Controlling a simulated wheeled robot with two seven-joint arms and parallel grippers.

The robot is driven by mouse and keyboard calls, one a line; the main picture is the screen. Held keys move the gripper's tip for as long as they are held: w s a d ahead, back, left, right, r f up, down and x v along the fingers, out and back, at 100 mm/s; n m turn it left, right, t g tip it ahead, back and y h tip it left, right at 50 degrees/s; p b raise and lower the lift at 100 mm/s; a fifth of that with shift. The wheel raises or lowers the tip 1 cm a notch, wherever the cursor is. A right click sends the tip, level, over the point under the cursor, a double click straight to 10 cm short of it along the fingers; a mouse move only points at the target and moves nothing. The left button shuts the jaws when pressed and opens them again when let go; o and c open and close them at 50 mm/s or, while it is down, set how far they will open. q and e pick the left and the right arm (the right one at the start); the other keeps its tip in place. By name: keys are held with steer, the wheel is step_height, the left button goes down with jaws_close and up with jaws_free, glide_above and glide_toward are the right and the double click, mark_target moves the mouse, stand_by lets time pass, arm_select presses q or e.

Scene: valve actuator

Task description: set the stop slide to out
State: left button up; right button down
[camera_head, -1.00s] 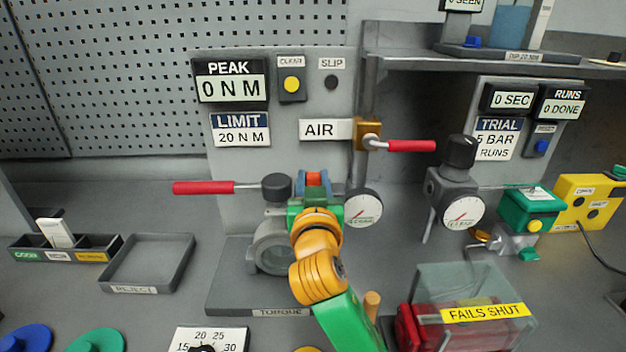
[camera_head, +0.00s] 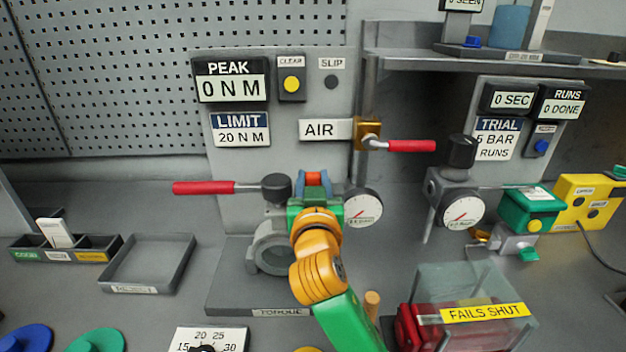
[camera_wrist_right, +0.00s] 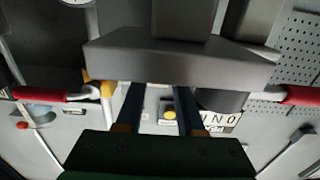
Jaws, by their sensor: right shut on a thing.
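My right gripper (camera_head: 314,180) is at the top of the torque stand (camera_head: 225,298), just right of the grey hub (camera_head: 276,187) with the red lever. Its arm comes up from the bottom and covers the middle of the stand. In the right wrist view its two blue fingers (camera_wrist_right: 161,108) run up to a wide grey block (camera_wrist_right: 180,62), and their tips are hidden by it. The fingers are shut on a part there, mostly hidden. I cannot make out the stop slide or its position by any marking. My left gripper is not in view.
The red lever (camera_head: 205,187) sticks out left of the hub. A round gauge (camera_head: 363,208) sits close right of my gripper. The red air valve handle (camera_head: 410,146) is above right. A clear-covered red box (camera_head: 470,312) stands at front right. An empty reject tray (camera_head: 148,262) lies left.

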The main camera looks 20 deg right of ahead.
steer(key=shift+d, duration=0.1)
steer(key=shift+s+d+p, duration=0.2)
steer(key=shift+d, duration=0.4)
steer(key=shift+s+d+p, duration=0.15)
steer(key=shift+d+p, duration=0.05)
steer(key=shift+d, duration=0.55)
steer(key=c, duration=0.8)
jaws_free()
steer(key=shift+s, duration=0.1)
steer(key=b+v, duration=0.1)
steer(key=v, duration=0.6)
steer(key=shift+b, duration=0.4)
